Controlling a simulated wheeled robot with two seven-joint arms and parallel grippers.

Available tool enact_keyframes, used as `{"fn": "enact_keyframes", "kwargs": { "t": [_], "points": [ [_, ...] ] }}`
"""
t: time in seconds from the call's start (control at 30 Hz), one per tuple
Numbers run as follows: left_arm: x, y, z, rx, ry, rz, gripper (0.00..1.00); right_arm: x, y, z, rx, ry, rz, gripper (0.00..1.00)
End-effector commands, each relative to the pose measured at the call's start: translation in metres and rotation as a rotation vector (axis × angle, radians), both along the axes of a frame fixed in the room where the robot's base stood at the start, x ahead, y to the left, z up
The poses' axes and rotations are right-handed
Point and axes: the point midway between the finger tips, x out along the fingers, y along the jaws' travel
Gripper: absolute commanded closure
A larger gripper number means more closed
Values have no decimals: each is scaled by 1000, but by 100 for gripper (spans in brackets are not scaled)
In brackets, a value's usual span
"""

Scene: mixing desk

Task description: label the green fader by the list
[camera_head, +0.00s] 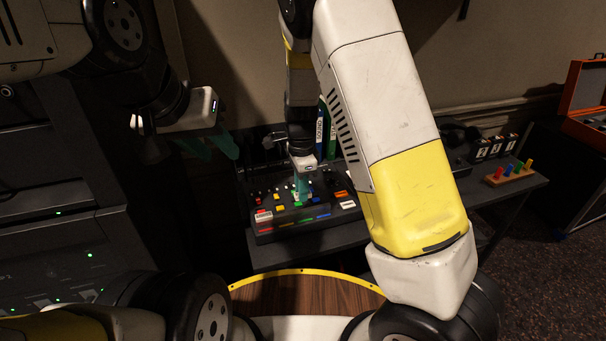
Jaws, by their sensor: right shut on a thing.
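The mixing desk (305,227) is a dark console on the table, with small coloured caps and a row of coloured marks along its front edge. A green cap (298,205) shows near its middle, just below my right gripper. My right gripper (303,190) points down over the desk, with its teal fingers close together. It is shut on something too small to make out. My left gripper (210,147) is off to the left, away from the desk, with its teal fingers apart and empty. I cannot make out a list.
Blue and green binders (320,130) stand behind the desk. Small numbered boxes (494,147) and a wooden block (510,175) with coloured pegs are on the right of the table. An orange case (585,88) is at far right. A dark rack (65,220) fills the left.

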Motion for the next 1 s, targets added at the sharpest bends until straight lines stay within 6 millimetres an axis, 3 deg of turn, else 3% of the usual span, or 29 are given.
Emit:
{"fn": "enact_keyframes", "kwargs": {
  "t": [0.5, 1.0],
  "points": [
    [0, 0, 0, 0, 0, 0, 64, 0, -1, -38, -1, 0, 0, 100],
    [0, 0, 0, 0, 0, 0, 64, 0, 0, -44, 0, -1, 1, 100]
  ]
}}
